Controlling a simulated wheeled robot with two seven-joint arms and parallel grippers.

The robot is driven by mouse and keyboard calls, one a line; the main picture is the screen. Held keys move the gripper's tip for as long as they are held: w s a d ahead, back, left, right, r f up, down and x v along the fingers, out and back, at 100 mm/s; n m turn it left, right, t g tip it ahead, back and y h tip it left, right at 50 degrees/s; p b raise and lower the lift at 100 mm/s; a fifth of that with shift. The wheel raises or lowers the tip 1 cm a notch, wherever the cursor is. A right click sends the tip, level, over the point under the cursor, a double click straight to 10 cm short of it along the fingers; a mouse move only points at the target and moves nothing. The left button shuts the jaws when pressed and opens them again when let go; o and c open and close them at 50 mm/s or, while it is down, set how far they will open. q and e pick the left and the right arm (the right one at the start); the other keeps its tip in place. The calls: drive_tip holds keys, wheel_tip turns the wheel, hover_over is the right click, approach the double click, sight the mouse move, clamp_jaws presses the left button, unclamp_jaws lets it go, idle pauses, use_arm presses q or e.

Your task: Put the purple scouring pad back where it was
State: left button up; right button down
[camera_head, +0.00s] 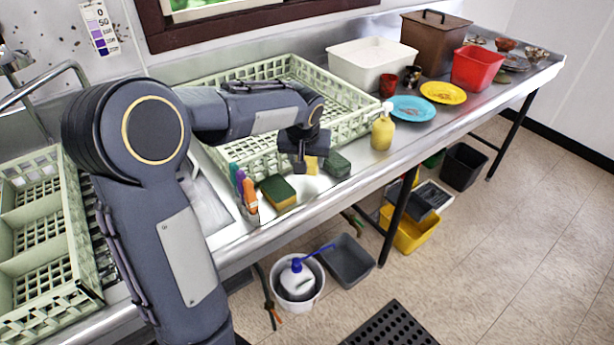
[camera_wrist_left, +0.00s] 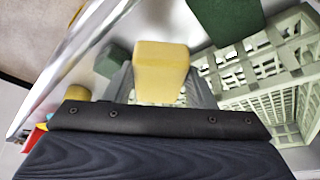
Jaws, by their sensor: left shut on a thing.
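My left gripper (camera_head: 302,168) is over the steel counter, in front of the large pale green rack. It is shut on a yellow sponge-like block (camera_wrist_left: 161,68), which stands out between the fingers in the left wrist view. A small part of the block (camera_head: 312,166) shows beside the fingers in the head view. I see no purple face on it; its other sides are hidden. A yellow sponge with a green top (camera_head: 278,192) lies to the left of the gripper, and a dark green pad (camera_head: 337,164) to the right. My right gripper is not in view.
A caddy with teal, purple and orange handles (camera_head: 246,190) stands at the counter's front edge. A yellow pump bottle (camera_head: 382,132) stands right of the pads. The pale green rack (camera_head: 357,104) is behind. Plates, bins and a brown box fill the far right.

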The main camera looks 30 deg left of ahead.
use_arm(q)
wheel_tip(320, 180, down, 6)
drive_tip(key=shift+r, duration=0.1)
drive_tip(key=o, duration=0.9)
drive_tip(key=v, duration=1.2)
drive_tip(key=s+d+f+m+h, duration=0.1)
drive_tip(key=s+d+h, duration=0.1)
drive_tip(key=s, duration=0.5)
drive_tip(key=s+d+f+m+t+h, duration=0.1)
drive_tip(key=s+d, duration=0.4)
drive_tip(key=s, duration=0.3)
drive_tip(key=s+d+f+h, duration=0.2)
drive_tip(key=s+d, duration=0.1)
drive_tip(key=s, duration=0.5)
drive_tip(key=shift+s+d+m+t+h+p, duration=0.2)
drive_tip(key=shift+d+m+t+h+p, duration=0.1)
drive_tip(key=shift+m, duration=0.1)
drive_tip(key=shift+f, duration=0.15)
drive_tip(key=shift+c, duration=0.5)
